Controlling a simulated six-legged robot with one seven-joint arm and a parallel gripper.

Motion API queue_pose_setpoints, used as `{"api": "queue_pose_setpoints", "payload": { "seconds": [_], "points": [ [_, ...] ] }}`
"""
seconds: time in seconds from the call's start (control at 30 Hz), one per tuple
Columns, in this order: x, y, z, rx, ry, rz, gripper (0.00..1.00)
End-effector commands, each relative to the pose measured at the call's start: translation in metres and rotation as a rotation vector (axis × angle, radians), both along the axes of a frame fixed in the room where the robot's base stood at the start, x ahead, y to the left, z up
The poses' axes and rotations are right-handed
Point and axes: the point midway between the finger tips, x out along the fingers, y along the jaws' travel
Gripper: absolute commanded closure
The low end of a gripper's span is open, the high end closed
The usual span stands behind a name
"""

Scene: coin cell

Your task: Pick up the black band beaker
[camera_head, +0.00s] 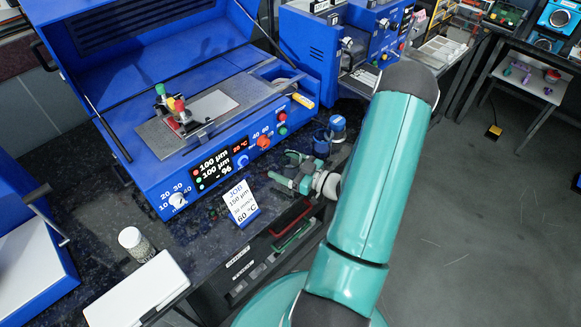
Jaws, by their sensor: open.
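My gripper (285,169) is at the end of my teal arm, over the right end of the dark speckled bench, in front of the blue coating machine. Its green fingers are spread, with nothing visible between them. Two small blue-and-dark vessels, a rear one (337,126) and a nearer one (321,145), stand just beyond the gripper, apart from it. They are too small to tell whether either has a black band. I cannot make out a black band beaker for certain; my arm hides part of the bench there.
The blue coating machine (215,115) with a raised lid fills the back. A job card (238,203) stands in front of it. A white-capped jar (132,243) and a white flat box (137,290) are at front left. Dark drawers lie below the bench edge. Open floor is at right.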

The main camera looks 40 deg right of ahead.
Motion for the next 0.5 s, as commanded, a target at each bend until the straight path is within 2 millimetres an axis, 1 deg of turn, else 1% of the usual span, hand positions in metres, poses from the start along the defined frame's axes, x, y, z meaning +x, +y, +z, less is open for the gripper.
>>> {"api": "queue_pose_setpoints", "payload": {
  "seconds": [0.07, 0.17, 0.3, 0.33, 0.5],
  "points": [
    [-0.0003, -0.0001, -0.0001, 0.000, 0.000, 0.000, 0.19],
    [-0.0005, -0.0002, -0.0001, 0.000, 0.000, 0.000, 0.37],
    [-0.0007, -0.0002, -0.0001, 0.000, 0.000, 0.000, 0.64],
    [-0.0007, -0.0002, -0.0001, 0.000, 0.000, 0.000, 0.70],
    [-0.0007, -0.0002, 0.0000, 0.000, 0.000, 0.000, 0.70]
  ]
}}
